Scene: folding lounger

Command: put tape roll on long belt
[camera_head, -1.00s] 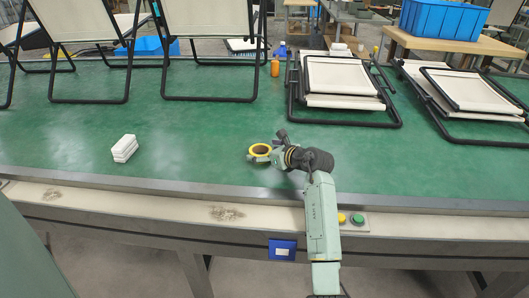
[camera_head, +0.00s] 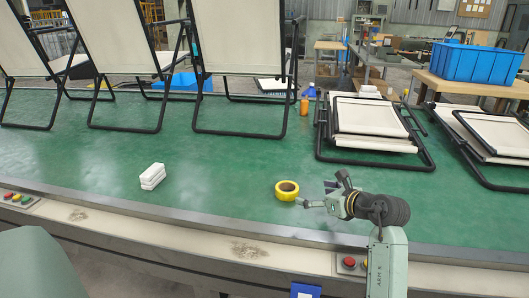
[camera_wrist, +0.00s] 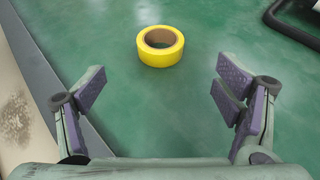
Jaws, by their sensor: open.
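The yellow tape roll (camera_head: 287,190) lies flat on the long green belt (camera_head: 240,165), near its front edge. In the wrist view the tape roll (camera_wrist: 160,46) is ahead of my gripper (camera_wrist: 165,88), roughly centred between the fingers and beyond their tips. My gripper (camera_head: 322,195) is open and empty, just to the right of the roll in the head view. The belt also fills most of the wrist view (camera_wrist: 150,110).
Unfolded loungers (camera_head: 230,40) stand behind, and a folded lounger (camera_head: 370,125) lies at the right. An orange bottle (camera_head: 304,107) stands at the back. The belt around the roll is clear.

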